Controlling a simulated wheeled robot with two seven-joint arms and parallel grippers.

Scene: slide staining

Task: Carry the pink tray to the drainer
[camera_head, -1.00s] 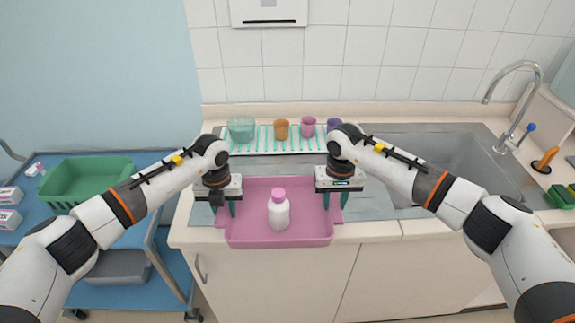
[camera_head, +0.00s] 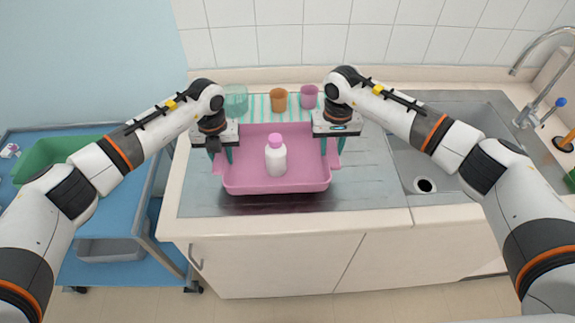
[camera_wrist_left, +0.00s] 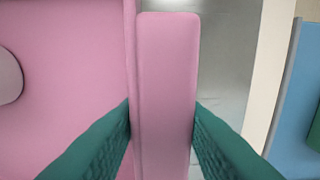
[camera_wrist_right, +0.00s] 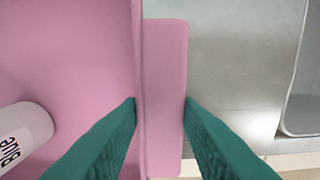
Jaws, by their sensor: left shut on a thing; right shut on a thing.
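The pink tray (camera_head: 277,186) is over the metal drainboard (camera_head: 370,185) in the head view, level, with a dark shadow below its front edge. A white bottle with a pink cap (camera_head: 276,160) stands inside it. My left gripper (camera_head: 224,160) is shut on the tray's left handle, and the handle shows between the teal fingers in the left wrist view (camera_wrist_left: 165,100). My right gripper (camera_head: 331,150) is shut on the right handle, which shows in the right wrist view (camera_wrist_right: 164,90). The bottle's lettering shows partly in the right wrist view (camera_wrist_right: 22,138).
Behind the tray, a teal-striped rack holds a green glass (camera_head: 235,99), an orange cup (camera_head: 279,100) and a pink cup (camera_head: 309,96). The sink basin (camera_head: 440,150) with its tap (camera_head: 530,110) is at right. A blue cart (camera_head: 115,205) with a green basket (camera_head: 60,155) is at left.

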